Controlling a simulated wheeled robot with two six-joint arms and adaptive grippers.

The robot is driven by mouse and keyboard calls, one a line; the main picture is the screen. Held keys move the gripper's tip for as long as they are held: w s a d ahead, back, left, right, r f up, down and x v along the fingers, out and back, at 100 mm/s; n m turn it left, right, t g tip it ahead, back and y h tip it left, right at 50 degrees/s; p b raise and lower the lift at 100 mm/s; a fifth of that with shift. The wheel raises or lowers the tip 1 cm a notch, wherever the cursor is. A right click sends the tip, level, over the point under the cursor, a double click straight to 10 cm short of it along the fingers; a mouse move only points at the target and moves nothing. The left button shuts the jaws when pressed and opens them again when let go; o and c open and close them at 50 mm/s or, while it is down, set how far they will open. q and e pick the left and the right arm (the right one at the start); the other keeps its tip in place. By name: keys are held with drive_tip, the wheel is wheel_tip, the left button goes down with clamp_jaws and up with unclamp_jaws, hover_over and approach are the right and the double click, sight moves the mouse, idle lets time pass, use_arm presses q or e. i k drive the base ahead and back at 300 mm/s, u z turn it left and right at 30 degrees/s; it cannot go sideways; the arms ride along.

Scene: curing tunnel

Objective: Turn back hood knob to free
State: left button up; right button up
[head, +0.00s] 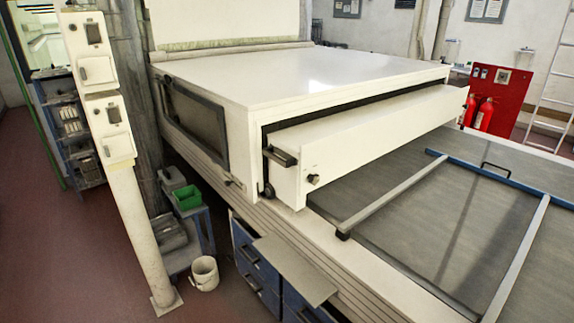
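The white hood (370,135) sticks out from the front of the large white curing tunnel (300,72). A small dark round knob (314,180) sits on the hood's front face near its left end, low down. How the knob is turned is too small to tell. A black handle (281,156) is on the hood's left end, up and to the left of the knob. Neither of my grippers shows in the head view.
A grey flat bed with a metal frame (400,192) lies before the hood. A white post with boxes (128,200), a cart with a green bin (188,198) and a white bucket (204,273) stand left. Red floor (60,250) is clear at far left.

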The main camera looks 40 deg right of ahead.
sight(314, 178)
drive_tip(key=i, duration=0.55)
drive_tip(key=z, duration=2.85)
